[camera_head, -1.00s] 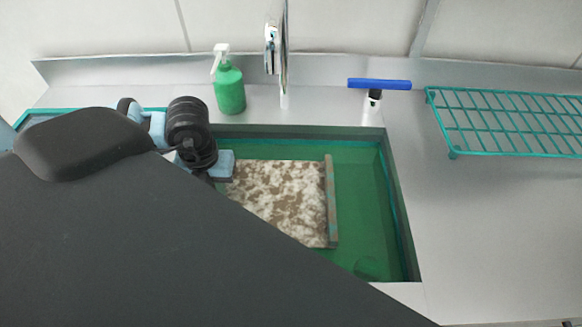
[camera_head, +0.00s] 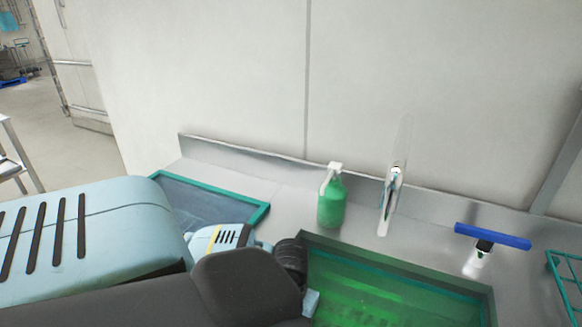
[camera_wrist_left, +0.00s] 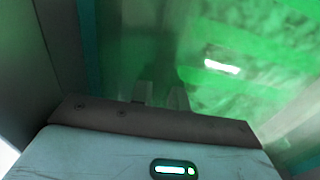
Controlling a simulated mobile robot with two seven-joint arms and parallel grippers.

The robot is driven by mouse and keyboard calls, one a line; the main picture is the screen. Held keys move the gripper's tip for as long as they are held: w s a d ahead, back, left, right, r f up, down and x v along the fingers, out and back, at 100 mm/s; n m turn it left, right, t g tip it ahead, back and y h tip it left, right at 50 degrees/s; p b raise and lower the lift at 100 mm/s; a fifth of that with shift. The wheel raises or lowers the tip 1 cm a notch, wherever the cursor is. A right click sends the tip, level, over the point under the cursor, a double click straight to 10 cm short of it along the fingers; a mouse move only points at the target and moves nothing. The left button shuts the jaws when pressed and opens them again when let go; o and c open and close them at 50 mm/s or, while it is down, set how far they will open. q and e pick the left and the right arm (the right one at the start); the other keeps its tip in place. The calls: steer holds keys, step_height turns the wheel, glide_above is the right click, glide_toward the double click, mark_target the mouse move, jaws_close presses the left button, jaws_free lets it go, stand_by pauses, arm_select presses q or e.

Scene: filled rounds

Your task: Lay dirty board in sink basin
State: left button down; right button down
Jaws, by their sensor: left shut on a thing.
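The sink basin (camera_head: 395,292) is at the bottom right of the head view, with green liquid in it. The front part of the basin is out of frame. My left arm covers its left side, and only a small part of my left gripper (camera_head: 311,303) shows there. In the left wrist view the fingers of my left gripper (camera_wrist_left: 161,96) are close together over or in the green liquid, shut on the dirty board. A blurred, mottled patch, seemingly the dirty board (camera_wrist_left: 258,45), shows through green at the upper right. The board is not visible in the head view. My right gripper is not in view.
A blue-headed squeegee-like tool (camera_head: 492,236) stands to the right, near a teal rack (camera_head: 568,285). The wall closes the back.

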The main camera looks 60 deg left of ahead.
arm_select(q)
steer(key=shift+f, duration=1.05)
steer(key=shift+f, duration=0.15)
steer(key=c, duration=1.4)
jaws_free()
steer(key=shift+o, duration=0.2)
step_height(320, 180, up, 12)
steer(key=shift+r+p, duration=0.2)
steer(key=shift+p, duration=0.25)
